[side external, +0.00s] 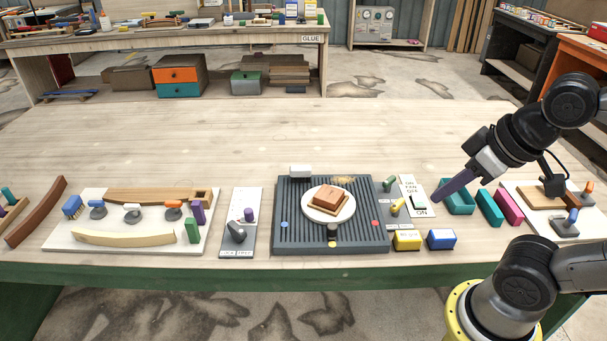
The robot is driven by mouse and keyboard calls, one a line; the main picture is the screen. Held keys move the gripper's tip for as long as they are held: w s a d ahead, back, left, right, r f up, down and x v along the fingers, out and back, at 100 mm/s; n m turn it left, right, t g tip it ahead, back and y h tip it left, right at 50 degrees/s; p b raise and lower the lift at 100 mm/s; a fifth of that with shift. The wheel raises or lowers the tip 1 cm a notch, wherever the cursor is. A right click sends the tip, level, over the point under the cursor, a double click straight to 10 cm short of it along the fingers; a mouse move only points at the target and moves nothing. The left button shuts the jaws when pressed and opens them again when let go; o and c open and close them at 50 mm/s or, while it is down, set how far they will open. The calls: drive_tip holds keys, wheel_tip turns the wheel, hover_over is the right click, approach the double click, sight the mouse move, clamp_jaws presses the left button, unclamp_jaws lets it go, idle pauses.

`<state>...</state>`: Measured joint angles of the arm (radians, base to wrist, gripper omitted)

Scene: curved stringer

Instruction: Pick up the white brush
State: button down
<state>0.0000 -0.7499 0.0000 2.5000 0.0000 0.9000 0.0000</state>
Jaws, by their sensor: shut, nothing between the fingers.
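My gripper (437,198) is at the right, pointing down and left, with its dark purple fingers together and nothing between them. Its tip is near the white switch panel (409,187) and the teal tray (459,209); I cannot tell its height above the table. A small white block (301,171), which may be the white brush, is at the back-left edge of the dark grooved plate (293,242). Its bristles cannot be made out. It is well left of my gripper and apart from it.
A round white disc (314,215) with a reddish-brown block (330,197) sits on the plate. Yellow (407,240) and blue (441,239) boxes stand near the front. A white board (62,236) with several tools lies left. The table's back half is clear.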

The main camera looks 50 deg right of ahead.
idle(0.4)
drive_tip(key=shift+c, duration=2.2)
unclamp_jaws()
